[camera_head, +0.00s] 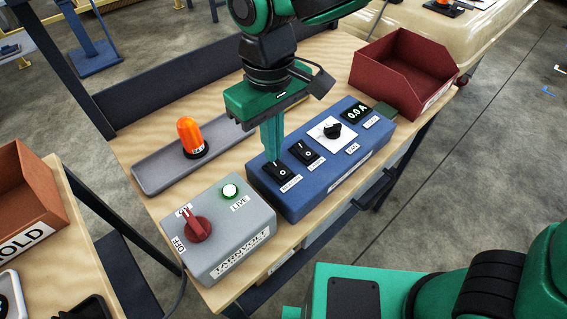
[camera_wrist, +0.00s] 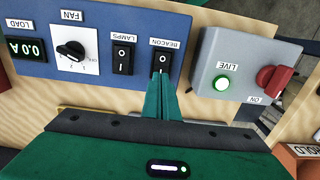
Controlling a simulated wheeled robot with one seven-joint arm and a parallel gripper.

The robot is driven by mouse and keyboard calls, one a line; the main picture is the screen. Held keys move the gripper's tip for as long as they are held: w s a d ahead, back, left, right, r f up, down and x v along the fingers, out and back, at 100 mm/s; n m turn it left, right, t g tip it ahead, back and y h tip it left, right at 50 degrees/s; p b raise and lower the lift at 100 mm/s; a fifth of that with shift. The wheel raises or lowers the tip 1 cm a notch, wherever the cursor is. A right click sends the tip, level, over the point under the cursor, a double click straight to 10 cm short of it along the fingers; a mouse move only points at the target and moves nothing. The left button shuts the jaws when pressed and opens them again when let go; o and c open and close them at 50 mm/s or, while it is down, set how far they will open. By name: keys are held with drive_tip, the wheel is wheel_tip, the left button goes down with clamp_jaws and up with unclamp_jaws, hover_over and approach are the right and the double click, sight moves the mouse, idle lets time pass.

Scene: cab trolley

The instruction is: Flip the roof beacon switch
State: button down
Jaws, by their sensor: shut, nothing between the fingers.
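The beacon switch (camera_head: 284,171) is a black rocker on the blue control box (camera_head: 345,165), above a BEACON label. It also shows in the wrist view (camera_wrist: 162,59). My gripper (camera_head: 271,157) is shut and empty, pointing down with its green fingertips at or just above the switch's far edge. In the wrist view the fingertips (camera_wrist: 160,80) reach the switch's near end; I cannot tell whether they touch it. The orange beacon lamp (camera_head: 190,135) stands in a grey tray (camera_head: 153,180) and shows no clear flash.
A lamps switch (camera_head: 306,152) sits right beside the beacon switch, then a fan knob (camera_head: 332,130) and a display (camera_head: 354,111) reading 0.0 A. A grey supply box (camera_head: 222,243) with a red rotary switch (camera_head: 197,228) and lit green LIVE light (camera_head: 230,191) stands close left. A red bin (camera_head: 403,75) stands behind right.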

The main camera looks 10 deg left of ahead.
drive_tip(key=shift+f, duration=0.85)
idle(0.7)
wheel_tip(320, 180, up, 7)
idle(1.1)
